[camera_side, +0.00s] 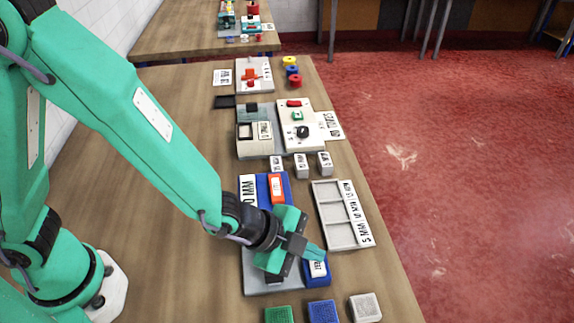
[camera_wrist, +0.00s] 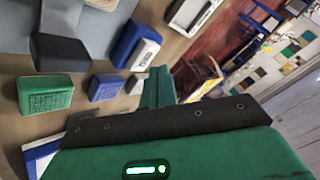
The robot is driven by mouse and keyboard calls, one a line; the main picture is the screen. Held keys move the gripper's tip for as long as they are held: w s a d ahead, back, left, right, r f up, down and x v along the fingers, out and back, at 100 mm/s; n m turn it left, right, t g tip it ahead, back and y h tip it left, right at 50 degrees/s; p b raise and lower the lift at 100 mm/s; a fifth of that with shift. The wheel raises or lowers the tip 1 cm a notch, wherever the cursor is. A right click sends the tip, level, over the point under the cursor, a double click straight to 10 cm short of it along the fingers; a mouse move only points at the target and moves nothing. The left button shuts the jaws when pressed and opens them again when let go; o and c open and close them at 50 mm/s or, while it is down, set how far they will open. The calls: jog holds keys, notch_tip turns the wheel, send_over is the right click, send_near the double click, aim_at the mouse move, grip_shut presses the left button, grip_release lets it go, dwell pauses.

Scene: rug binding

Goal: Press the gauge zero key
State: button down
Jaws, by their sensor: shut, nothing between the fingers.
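The gauge (camera_side: 262,284) is a grey plate with blue parts, an orange piece (camera_side: 277,187) and a white "0 MM" label (camera_side: 248,189) in the side view. A blue block with a white, lettered key (camera_side: 318,268) sits at its near right end; its lettering is too small to read surely. My gripper (camera_side: 320,255) is shut and empty, over the gauge. Its tip appears close to the white key; I cannot tell whether they touch. In the wrist view the green fingers (camera_wrist: 157,86) show, and a blue block with a white top (camera_wrist: 146,53) lies beyond them.
A grey compartment tray (camera_side: 341,236) lies right of the gauge. Green (camera_side: 278,314), blue (camera_side: 323,311) and grey (camera_side: 365,307) blocks stand at the near edge. Small labelled weights (camera_side: 301,166) and a dial panel (camera_side: 300,133) stand farther back. Bare wood (camera_side: 185,120) lies at left.

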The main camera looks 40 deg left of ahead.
aim_at(310, 262)
jog(key=shift+r, duration=0.1)
jog(key=shift+r, duration=2.45)
jog(key=shift+w+a+r, duration=0.1)
jog(key=shift+a, duration=0.05)
jog(key=a+r+n+y, duration=0.2)
jog(key=a+r+n, duration=0.25)
jog(key=a, duration=0.45)
jog(key=a+r+n+y, duration=0.2)
jog(key=a+r+n, duration=0.25)
jog(key=a, duration=0.35)
jog(key=s+a+r+n+y, duration=0.1)
jog(key=s+a+r+n, duration=0.1)
jog(key=s+a+n, duration=0.2)
jog(key=s+a+r+n+g+y, duration=0.1)
jog(key=s+a+r+n, duration=0.2)
jog(key=s+a, duration=0.3)
jog(key=a+n, duration=0.1)
jog(key=a, duration=0.3)
jog(key=shift+s, duration=0.15)
